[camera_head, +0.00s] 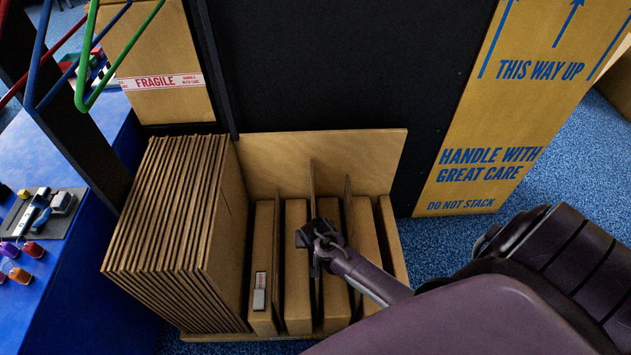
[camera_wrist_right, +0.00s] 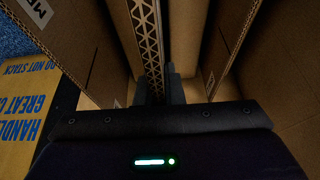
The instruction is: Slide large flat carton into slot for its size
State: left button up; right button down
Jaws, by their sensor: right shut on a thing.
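My right gripper (camera_head: 317,248) is over the slotted cardboard rack, with its arm coming in from the lower right. In the right wrist view its fingers (camera_wrist_right: 160,88) are shut on a flat carton (camera_wrist_right: 148,40), whose corrugated edge runs up between them. In the head view this seems to be the thin upright sheet (camera_head: 313,182) among the thick cartons of the rack; the gripper hides its lower part. I cannot tell how deep it sits. The rack's tall back panel (camera_head: 325,150) stands behind. My left gripper is not in view.
A dense stack of flat cartons (camera_head: 170,205) fills the rack's left side. A small grey-white piece (camera_head: 260,290) is at the front of one carton. A black panel (camera_head: 320,65) and a large printed carton (camera_head: 485,150) stand behind. A blue table (camera_head: 80,275) is at left.

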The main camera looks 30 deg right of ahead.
jog(key=shift+f, duration=0.1)
jog(key=c, duration=1.5)
grip_release()
